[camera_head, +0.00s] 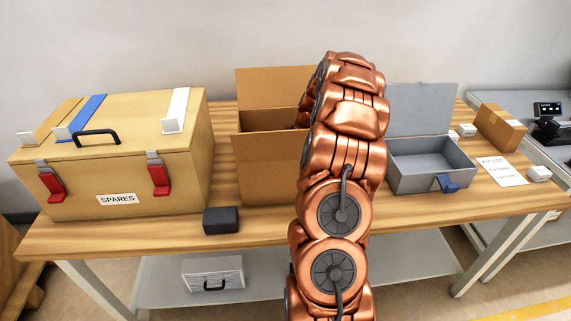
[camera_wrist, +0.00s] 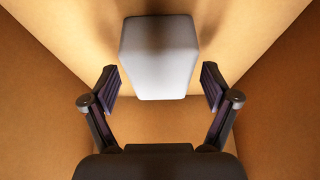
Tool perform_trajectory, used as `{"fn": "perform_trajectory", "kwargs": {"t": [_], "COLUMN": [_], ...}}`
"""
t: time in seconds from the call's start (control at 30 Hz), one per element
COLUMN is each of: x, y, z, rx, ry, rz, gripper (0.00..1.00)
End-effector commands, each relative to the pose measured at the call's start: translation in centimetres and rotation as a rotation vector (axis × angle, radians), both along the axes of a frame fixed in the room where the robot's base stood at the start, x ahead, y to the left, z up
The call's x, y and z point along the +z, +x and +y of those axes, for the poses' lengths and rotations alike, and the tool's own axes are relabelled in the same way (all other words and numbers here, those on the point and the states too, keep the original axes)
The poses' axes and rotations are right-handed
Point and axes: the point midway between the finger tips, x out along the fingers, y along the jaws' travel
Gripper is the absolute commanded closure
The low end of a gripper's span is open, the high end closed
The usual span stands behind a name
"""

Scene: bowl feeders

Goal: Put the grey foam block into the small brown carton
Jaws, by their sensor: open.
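A pale grey block (camera_wrist: 160,58), matching the grey foam block, is inside a brown carton in the wrist view. My gripper (camera_wrist: 160,90) is open, one finger on each side of the block's near end, with gaps visible and nothing held. The carton's brown walls (camera_wrist: 40,110) surround the gripper. In the head view my arm reaches into the open brown carton (camera_head: 262,170) at the middle of the table; the arm hides its right part, my gripper and the block. A smaller brown box (camera_head: 500,128) stands at the right and looks closed.
A dark block (camera_head: 221,220) lies near the table's front edge. A wooden SPARES chest (camera_head: 120,165) stands left, with a black handle and red latches. An open grey box (camera_head: 432,178) stands right of my arm. A paper list (camera_head: 503,170) and small white items lie farther right.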

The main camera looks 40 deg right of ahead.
Motion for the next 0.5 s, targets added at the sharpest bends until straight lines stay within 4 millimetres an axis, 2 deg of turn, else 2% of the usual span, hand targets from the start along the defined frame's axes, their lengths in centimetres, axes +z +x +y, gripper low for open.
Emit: {"fn": "perform_trajectory", "kwargs": {"t": [0.2, 0.5], "x": [3.5, 7.8], "y": [-0.8, -2.0], "z": [-1.3, -2.7], "rx": [0.000, -0.001], "ry": [-0.005, -0.001], "rz": [-0.004, -0.001], "gripper": [0.14, 0.14]}}
